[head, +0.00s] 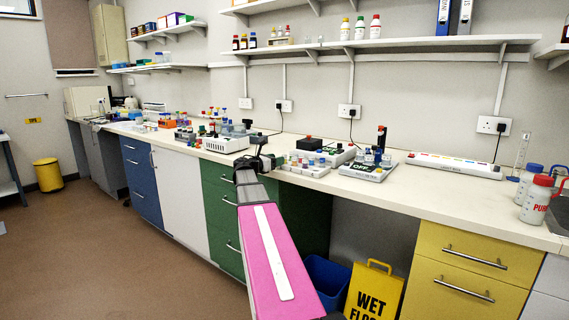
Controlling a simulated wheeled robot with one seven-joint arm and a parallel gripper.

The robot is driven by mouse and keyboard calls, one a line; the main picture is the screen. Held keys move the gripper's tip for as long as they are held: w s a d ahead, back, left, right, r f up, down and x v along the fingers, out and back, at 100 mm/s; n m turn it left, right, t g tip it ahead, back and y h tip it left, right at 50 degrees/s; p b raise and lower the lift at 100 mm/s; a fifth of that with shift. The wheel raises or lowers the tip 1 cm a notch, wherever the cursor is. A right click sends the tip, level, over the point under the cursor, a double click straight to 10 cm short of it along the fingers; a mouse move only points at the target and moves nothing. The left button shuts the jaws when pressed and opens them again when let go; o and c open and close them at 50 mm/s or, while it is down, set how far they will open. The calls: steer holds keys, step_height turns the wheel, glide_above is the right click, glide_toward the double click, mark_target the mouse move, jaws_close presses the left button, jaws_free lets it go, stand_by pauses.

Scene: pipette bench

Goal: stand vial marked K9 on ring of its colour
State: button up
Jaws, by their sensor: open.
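My gripper (260,150) is open at the end of my pink arm, over the front part of the bench. Nothing shows between its fingers. Small vials with coloured caps stand in a pale rack (304,170) just right of my gripper. More small coloured-capped vials stand farther left along the bench. Their markings are too small to read, so I cannot tell which is K9. A long white strip (455,164) with several coloured spots lies on the right part of the bench. I cannot tell whether these spots are the rings.
A device marked OFF (366,170) stands between the rack and the strip. A white bottle with a red cap (537,200) and a glass cylinder (522,151) stand at the right end. The bench front (440,197) is clear. A yellow wet-floor sign (374,291) stands below.

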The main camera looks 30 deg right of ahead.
mark_target(285, 156)
steer(key=shift+w+d, duration=0.25)
steer(key=shift+d, duration=1.15)
steer(key=shift+w+d, duration=0.2)
steer(key=shift+d, duration=1.15)
jaws_close()
steer(key=shift+r, duration=0.15)
